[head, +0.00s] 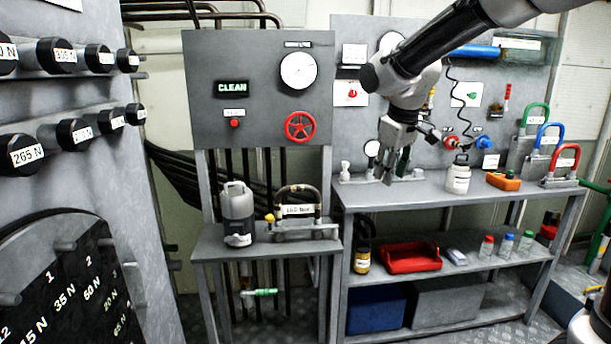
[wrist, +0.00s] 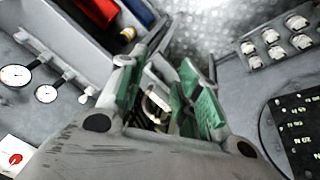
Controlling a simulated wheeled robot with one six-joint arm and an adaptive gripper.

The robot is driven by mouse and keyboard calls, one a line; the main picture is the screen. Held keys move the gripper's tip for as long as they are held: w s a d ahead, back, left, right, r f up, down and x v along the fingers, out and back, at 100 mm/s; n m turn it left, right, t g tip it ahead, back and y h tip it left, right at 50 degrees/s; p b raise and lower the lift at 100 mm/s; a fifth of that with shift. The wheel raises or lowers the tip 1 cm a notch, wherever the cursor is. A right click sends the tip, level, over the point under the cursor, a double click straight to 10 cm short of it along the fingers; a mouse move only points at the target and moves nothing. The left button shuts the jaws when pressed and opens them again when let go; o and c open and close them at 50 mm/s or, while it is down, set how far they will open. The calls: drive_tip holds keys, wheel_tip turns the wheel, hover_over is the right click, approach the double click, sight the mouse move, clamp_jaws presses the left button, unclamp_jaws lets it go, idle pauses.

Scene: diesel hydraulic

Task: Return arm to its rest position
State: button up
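My arm reaches in from the upper right of the head view. My gripper (head: 393,170) points down above the left end of the right workbench (head: 455,188), in front of the grey back panel. In the wrist view, the two green-padded fingers of my gripper (wrist: 163,85) stand apart with a gap between them. A pale curved thing with dark stripes shows in that gap, apparently beyond the fingers; I cannot tell what it is. I see nothing held.
A white bottle (head: 458,178), an orange box (head: 503,181) and coloured shackles (head: 548,140) stand on the bench. A red tray (head: 410,258) lies on the lower shelf.

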drive_tip(key=s+d+m, duration=0.2)
drive_tip(key=s+d, duration=0.3)
drive_tip(key=s, duration=0.4)
drive_tip(key=s+d+f+m, duration=0.1)
drive_tip(key=s+d+m, duration=0.2)
drive_tip(key=s, duration=0.6)
drive_tip(key=s+d+f+m, duration=0.1)
drive_tip(key=s+d+m, duration=0.1)
drive_tip(key=s+d, duration=0.6)
drive_tip(key=shift+s+m, duration=0.3)
drive_tip(key=shift+s, duration=0.75)
